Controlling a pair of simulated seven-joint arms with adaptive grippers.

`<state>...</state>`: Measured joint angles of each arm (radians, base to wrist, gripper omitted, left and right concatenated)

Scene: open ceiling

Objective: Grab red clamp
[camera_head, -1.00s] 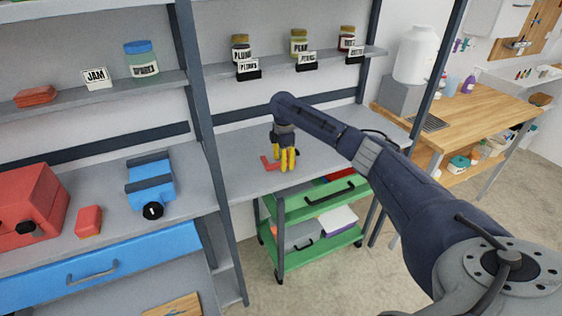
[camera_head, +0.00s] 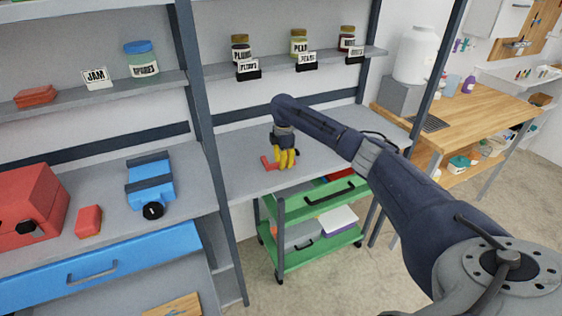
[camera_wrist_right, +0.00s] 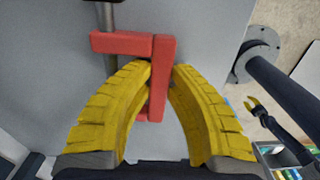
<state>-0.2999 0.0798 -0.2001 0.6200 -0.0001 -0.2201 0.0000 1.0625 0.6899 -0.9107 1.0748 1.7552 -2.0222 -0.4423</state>
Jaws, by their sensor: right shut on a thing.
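The red clamp (camera_head: 268,163) lies on the grey shelf top, above the green cart. In the right wrist view the clamp (camera_wrist_right: 158,75) is an angular red piece with a grey metal bar at its upper left. My right gripper (camera_head: 287,164) points down at it with yellow fingers. In the right wrist view, the right gripper's fingers (camera_wrist_right: 162,72) are shut on the clamp's long red arm, one on each side. My left gripper (camera_wrist_right: 257,105) shows small at the right of that view, its yellow fingertips apart and empty. It is outside the head view.
A green cart (camera_head: 318,225) stands below the shelf. Labelled jars (camera_head: 299,43) line the shelf above. A blue vise-like tool (camera_head: 150,182), a red block (camera_head: 88,221) and a red toolbox (camera_head: 30,205) sit on the left bench. The grey surface around the clamp is mostly clear.

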